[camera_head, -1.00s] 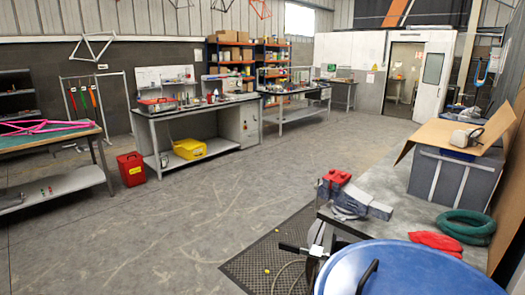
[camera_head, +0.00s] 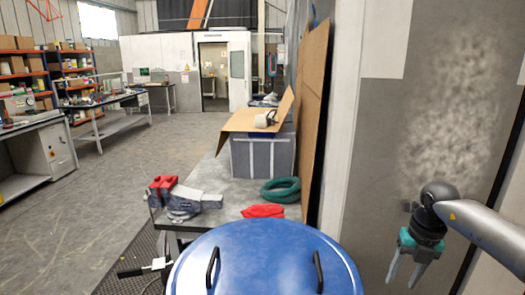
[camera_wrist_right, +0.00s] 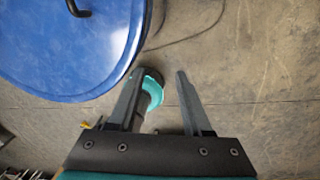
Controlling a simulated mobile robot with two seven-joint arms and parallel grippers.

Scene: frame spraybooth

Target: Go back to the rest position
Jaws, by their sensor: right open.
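My right gripper (camera_head: 403,272) hangs at the right of the head view, pointing down, in front of the grey wall panel. Its two fingers are apart and nothing is between them in the head view. In the right wrist view the open fingers (camera_wrist_right: 158,85) point over the concrete floor, beside a blue round lid (camera_wrist_right: 65,45). A teal and black part (camera_wrist_right: 150,90) shows behind the left finger there; I cannot tell what it is. My left gripper is not in view.
The blue lid (camera_head: 262,265) with two black handles fills the bottom middle. Behind it a bench (camera_head: 228,200) carries a grey crate (camera_head: 262,157), a green hose coil (camera_head: 280,190), a red cloth (camera_head: 263,211) and red blocks (camera_head: 163,189). Open floor (camera_head: 90,205) lies left.

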